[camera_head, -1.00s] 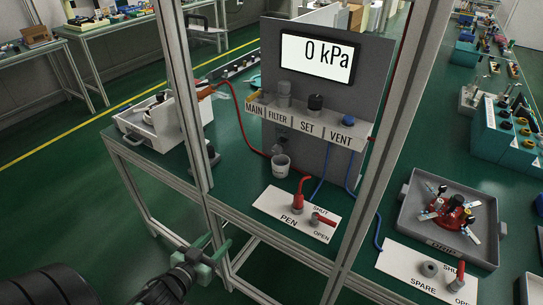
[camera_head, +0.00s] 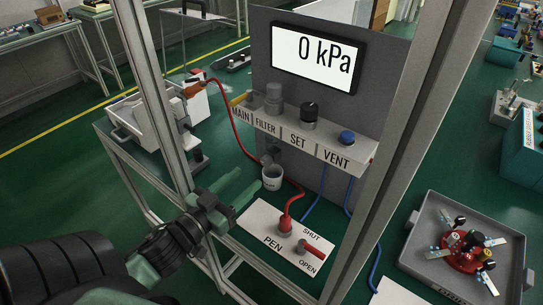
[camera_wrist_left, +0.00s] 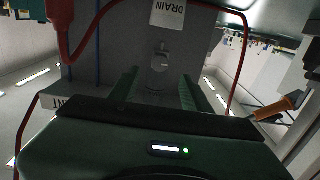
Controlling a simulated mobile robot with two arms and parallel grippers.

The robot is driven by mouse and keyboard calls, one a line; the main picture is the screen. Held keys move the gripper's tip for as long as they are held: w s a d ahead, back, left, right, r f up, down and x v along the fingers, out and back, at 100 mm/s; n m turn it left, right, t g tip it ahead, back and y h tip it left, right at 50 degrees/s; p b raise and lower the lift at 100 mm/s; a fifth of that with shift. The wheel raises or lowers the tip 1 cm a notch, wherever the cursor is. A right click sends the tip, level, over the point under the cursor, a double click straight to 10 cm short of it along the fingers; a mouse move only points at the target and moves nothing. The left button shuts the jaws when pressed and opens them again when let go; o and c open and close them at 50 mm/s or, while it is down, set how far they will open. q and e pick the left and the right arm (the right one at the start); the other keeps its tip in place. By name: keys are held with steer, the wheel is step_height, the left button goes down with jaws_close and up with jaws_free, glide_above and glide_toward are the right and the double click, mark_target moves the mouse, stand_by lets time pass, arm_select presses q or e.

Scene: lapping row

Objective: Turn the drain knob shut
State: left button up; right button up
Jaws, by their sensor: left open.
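The drain knob (camera_wrist_left: 161,61) is a small pale fitting under the DRAIN label (camera_wrist_left: 168,13), which appears upside down in the left wrist view. My left gripper (camera_head: 240,188) is open and empty, in front of the bench, left of and below the drain. In the left wrist view its two green fingers (camera_wrist_left: 160,88) flank the line to the knob, which lies beyond the tips. My right gripper is not seen.
A red hose (camera_head: 240,136) hangs nearby and runs to the PEN plate (camera_head: 270,240). Grey frame posts (camera_head: 155,90) rise on both sides of the panel. The gauge display (camera_head: 318,54) reads 0 kPa.

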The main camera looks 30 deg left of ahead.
mark_target(264, 163)
arm_select(q)
steer(key=w, duration=0.4)
steer(key=shift+w+d+r, duration=0.1)
steer(key=shift+d+r, duration=0.05)
steer(key=shift+r, duration=0.1)
steer(key=shift+w+d+f+p, duration=0.15)
steer(key=shift+w+p, duration=0.2)
steer(key=shift+w, duration=1.05)
jaws_close()
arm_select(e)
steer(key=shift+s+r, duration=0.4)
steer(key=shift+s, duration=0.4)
